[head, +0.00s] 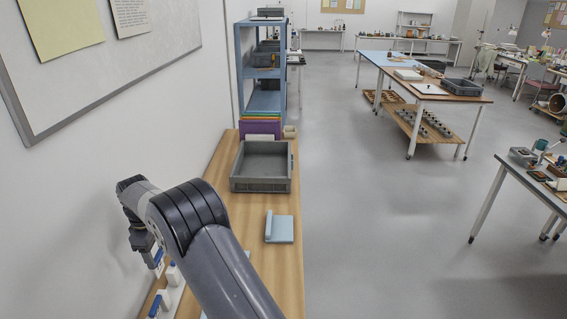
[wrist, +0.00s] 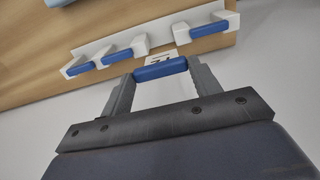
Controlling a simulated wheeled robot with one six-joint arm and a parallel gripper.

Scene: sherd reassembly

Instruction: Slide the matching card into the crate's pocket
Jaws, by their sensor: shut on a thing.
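In the wrist view my gripper (wrist: 161,72) is shut on the blue top bar of a card (wrist: 160,69). Part of a white face with a dark printed mark shows behind the bar; I cannot read it surely. A white rack (wrist: 98,53) with several blue-barred cards (wrist: 117,57) lies just beyond it. In the head view my gripper (head: 147,246) is at the left edge of the bench, above the white rack (head: 166,292). The grey crate (head: 259,185) stands farther back on the bench. A small blue patch shows at its right side; its pocket is not clear.
A pale blue L-shaped block (head: 280,229) sits on the wooden bench (head: 289,264) in front of the crate. Coloured folders (head: 261,128) and a blue shelf (head: 265,101) stand behind the crate. The wall is close on the left; open floor lies on the right.

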